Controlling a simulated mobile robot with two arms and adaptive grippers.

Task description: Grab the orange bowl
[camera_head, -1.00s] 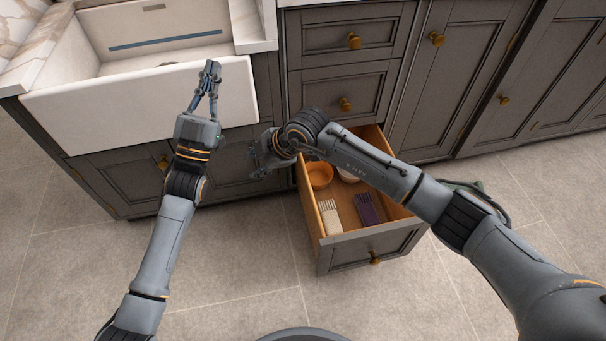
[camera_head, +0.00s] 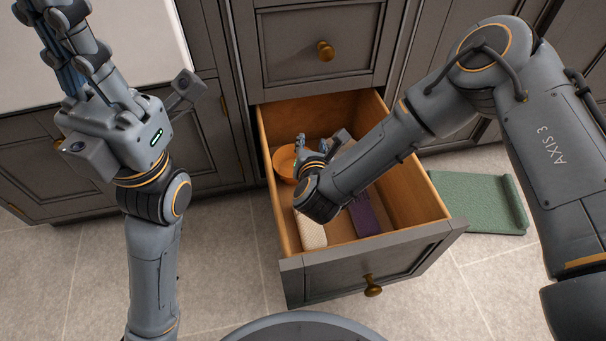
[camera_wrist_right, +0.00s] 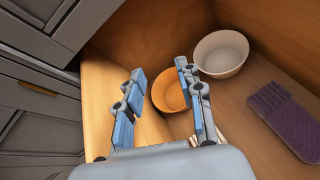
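The orange bowl (camera_head: 284,160) sits at the back left of the open drawer, partly hidden by my right gripper in the head view. In the right wrist view the orange bowl (camera_wrist_right: 170,92) lies just beyond the fingers, partly behind the right one. My right gripper (camera_head: 318,146) is inside the drawer opening, beside the bowl. Its fingers (camera_wrist_right: 160,72) are apart with nothing between them; I cannot tell whether one touches the rim.
The open drawer (camera_head: 433,208) has raised walls around the bowl. A white bowl (camera_wrist_right: 221,53) stands close beside the orange one. A green mat (camera_head: 480,203) is on the floor at right.

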